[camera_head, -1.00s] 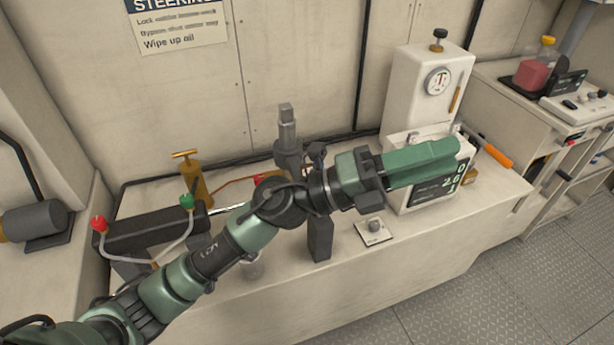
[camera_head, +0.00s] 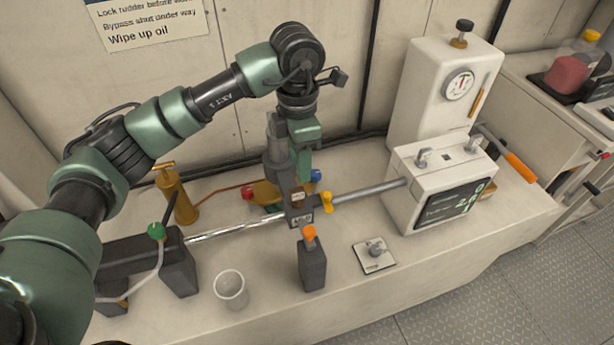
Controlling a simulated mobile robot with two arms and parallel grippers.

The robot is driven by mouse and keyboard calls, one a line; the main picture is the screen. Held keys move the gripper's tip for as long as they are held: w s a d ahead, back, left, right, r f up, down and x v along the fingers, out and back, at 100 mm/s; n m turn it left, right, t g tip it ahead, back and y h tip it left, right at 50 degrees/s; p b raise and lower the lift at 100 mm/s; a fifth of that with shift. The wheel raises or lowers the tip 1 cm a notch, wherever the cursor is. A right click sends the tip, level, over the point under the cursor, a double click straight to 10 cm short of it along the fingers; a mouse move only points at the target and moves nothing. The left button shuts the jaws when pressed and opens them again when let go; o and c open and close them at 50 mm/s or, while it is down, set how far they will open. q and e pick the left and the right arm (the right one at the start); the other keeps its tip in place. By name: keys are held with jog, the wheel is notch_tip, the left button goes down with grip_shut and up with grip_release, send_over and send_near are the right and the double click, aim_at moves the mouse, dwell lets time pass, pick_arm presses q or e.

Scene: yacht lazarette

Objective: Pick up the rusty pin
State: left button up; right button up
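A small rusty-brown piece (camera_head: 298,197), which looks like the rusty pin, sits at the top of the dark clevis block (camera_head: 299,213) where the shiny rod (camera_head: 235,229) meets the grey rod (camera_head: 368,190). My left gripper (camera_head: 303,176) points down just above and behind this joint, beside the grey post (camera_head: 277,148). Its fingertips are partly hidden, so I cannot tell whether they are apart or touch anything. My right gripper is not in view.
An orange-topped dark block (camera_head: 312,265), a clear cup (camera_head: 231,289) and a small plate with a knob (camera_head: 374,255) stand in front. A white display box (camera_head: 440,185) is at right, a brass pump (camera_head: 177,195) at left. Bench space is clear at front right.

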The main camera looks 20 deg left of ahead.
aim_at(297, 189)
pick_arm(q)
jog(key=s+f+p, duration=0.2)
jog(key=f, duration=0.1)
jog(key=shift+s+a, duration=0.1)
jog(key=shift+s, duration=0.25)
jog(key=f, duration=0.1)
jog(key=f+p, duration=0.1)
jog(key=f, duration=0.1)
jog(key=shift+w, duration=0.25)
jog(key=shift+f, duration=0.45)
grip_shut()
jog(key=shift+r, duration=0.1)
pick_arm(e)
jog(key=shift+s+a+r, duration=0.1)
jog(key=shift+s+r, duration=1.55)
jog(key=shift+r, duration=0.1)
